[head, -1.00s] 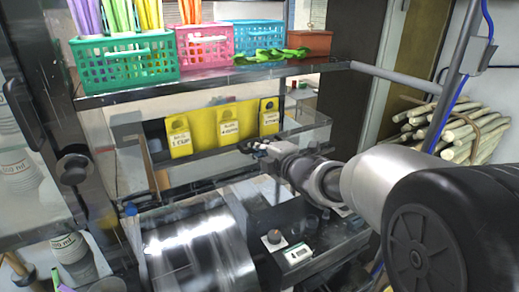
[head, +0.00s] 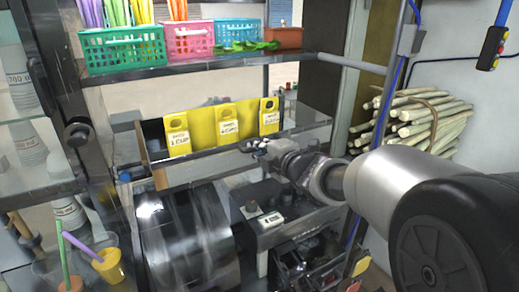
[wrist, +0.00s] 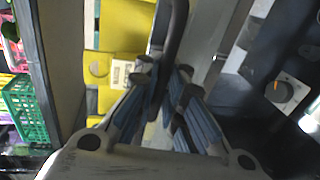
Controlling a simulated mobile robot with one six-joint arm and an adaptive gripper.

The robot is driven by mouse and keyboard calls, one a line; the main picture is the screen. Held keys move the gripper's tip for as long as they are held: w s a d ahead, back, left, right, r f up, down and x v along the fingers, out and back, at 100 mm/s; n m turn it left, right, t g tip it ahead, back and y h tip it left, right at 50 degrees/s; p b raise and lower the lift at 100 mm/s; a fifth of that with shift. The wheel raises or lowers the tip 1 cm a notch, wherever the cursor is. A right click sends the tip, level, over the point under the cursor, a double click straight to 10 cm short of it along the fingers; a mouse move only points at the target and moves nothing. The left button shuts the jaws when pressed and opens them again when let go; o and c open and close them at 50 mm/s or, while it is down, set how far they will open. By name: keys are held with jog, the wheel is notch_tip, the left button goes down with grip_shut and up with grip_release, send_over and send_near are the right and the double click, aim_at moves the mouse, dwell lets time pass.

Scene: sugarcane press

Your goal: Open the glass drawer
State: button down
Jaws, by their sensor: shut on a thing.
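The glass drawer (head: 308,136) is a long clear box with a metal front edge, below the shelf in the head view. Yellow cards (head: 227,124) with printed labels stand behind its front. My gripper (head: 260,147) reaches in from the right to the drawer's front. In the wrist view, my gripper's blue-grey fingers (wrist: 163,84) are shut around a dark curved handle (wrist: 179,28). A yellow card (wrist: 125,28) shows beyond it. The arm hides part of the drawer's right side, and I cannot tell how far the drawer is out.
A shelf (head: 200,70) above holds green, pink and blue baskets (head: 122,50). A shiny metal drum (head: 188,240) and a dark control box (head: 262,213) stand below the drawer. Cut canes (head: 425,120) are stacked at right. A yellow cup (head: 109,266) is at lower left.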

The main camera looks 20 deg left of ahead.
jog(key=shift+s+d+r, duration=0.15)
jog(key=shift+s+d, duration=0.15)
jog(key=shift+d, duration=0.05)
jog(key=c, duration=1.7)
grip_release()
jog(key=v, duration=1.2)
